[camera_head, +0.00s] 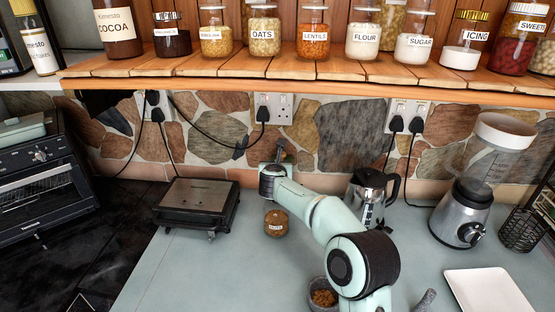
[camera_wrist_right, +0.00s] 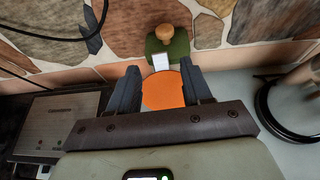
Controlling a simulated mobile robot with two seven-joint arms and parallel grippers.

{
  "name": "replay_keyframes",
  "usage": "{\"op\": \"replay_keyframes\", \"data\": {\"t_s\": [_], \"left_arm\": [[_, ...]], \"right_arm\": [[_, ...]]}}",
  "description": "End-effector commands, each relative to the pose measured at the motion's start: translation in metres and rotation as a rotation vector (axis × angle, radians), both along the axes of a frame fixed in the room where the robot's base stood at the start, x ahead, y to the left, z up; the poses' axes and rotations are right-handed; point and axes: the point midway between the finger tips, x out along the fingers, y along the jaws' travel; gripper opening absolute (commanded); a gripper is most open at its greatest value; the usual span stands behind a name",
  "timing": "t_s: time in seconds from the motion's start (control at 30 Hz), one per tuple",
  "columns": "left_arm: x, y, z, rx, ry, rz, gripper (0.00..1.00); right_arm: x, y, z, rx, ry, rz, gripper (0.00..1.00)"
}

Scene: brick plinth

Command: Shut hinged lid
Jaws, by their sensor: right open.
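In the right wrist view, a green piece with a round wooden knob (camera_wrist_right: 168,42) stands by the foot of the stone wall. A pale tab (camera_wrist_right: 161,61) lies below it, next to an orange round surface (camera_wrist_right: 163,92). They look like a raised hinged lid and its container, but I cannot be sure. My right gripper (camera_wrist_right: 160,70) is open, with one finger on each side of the orange surface; contact cannot be told. In the head view my right gripper (camera_head: 281,152) is near the wall and my arm hides most of this spot. My left gripper is out of view.
A dark flat appliance (camera_head: 198,204) stands left of my gripper. A kettle (camera_head: 366,197) and a blender (camera_head: 467,205) stand to the right. A shelf of jars (camera_head: 350,69) overhangs. A bowl (camera_head: 321,297) sits beside my arm.

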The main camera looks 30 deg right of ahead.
Motion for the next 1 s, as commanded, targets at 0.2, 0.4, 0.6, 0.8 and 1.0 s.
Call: {"op": "replay_keyframes", "data": {"t_s": [0.2, 0.4, 0.6, 0.8, 1.0], "left_arm": [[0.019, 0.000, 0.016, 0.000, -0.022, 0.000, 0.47], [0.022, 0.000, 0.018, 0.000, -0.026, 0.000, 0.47], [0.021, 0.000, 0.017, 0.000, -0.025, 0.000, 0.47], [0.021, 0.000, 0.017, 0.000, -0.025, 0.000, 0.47], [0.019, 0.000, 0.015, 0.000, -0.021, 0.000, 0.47]], "right_arm": [[0.024, -0.018, -0.008, -0.002, -0.002, -0.001, 0.49], [0.029, -0.022, -0.014, -0.001, -0.001, 0.000, 0.49], [0.029, -0.022, -0.015, -0.001, 0.001, 0.000, 0.49], [0.029, -0.022, -0.015, -0.001, 0.000, 0.000, 0.00], [0.028, -0.021, -0.015, -0.003, -0.002, 0.000, 0.00]]}}
